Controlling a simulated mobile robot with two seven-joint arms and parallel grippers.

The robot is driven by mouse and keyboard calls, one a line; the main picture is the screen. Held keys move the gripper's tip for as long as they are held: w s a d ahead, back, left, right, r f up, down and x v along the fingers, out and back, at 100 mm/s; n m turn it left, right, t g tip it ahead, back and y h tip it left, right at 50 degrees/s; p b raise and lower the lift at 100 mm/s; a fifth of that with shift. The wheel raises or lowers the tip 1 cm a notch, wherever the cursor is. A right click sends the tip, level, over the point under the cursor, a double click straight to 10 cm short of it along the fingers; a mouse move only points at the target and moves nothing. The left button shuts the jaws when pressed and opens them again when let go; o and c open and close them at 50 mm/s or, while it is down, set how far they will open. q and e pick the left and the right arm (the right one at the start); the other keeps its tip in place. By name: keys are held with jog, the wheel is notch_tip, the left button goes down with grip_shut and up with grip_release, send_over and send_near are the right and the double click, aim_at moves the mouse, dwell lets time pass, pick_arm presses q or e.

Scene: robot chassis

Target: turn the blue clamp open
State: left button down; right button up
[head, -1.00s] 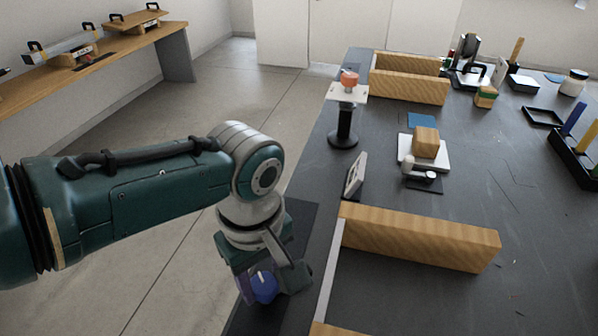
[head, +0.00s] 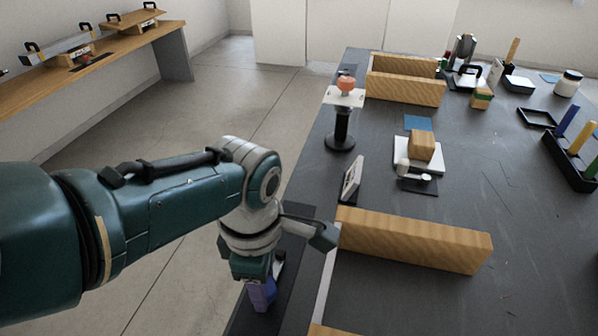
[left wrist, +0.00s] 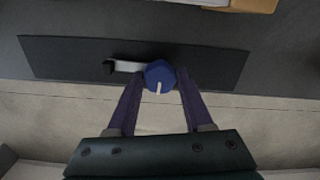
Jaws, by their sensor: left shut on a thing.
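The blue clamp (left wrist: 158,74) is a round blue knob with a white mark in the left wrist view. A pale lever (left wrist: 128,66) with a black end points left from it. It sits on a dark plate (left wrist: 60,60) at the table's edge. My left gripper (head: 262,296) is shut on the clamp, with its purple fingers on either side of the knob. In the head view the gripper hides most of the knob, and part of the pale lever (head: 278,263) shows beside it. My right gripper is not in view.
Wooden blocks (head: 415,240) stand on the table right of my left arm. A black stand with an orange top (head: 345,86) is further back. A small tilted panel (head: 352,178) stands near the edge. Open floor lies left of the table.

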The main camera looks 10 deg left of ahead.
pick_arm(q)
jog(key=shift+r+n, duration=0.1)
jog(key=shift+n, duration=0.2)
dwell(0.4)
jog(key=shift+c, duration=1.5)
grip_release()
notch_tip(320, 180, up, 10)
jog(key=p, duration=0.7)
jog(key=shift+p, duration=0.4)
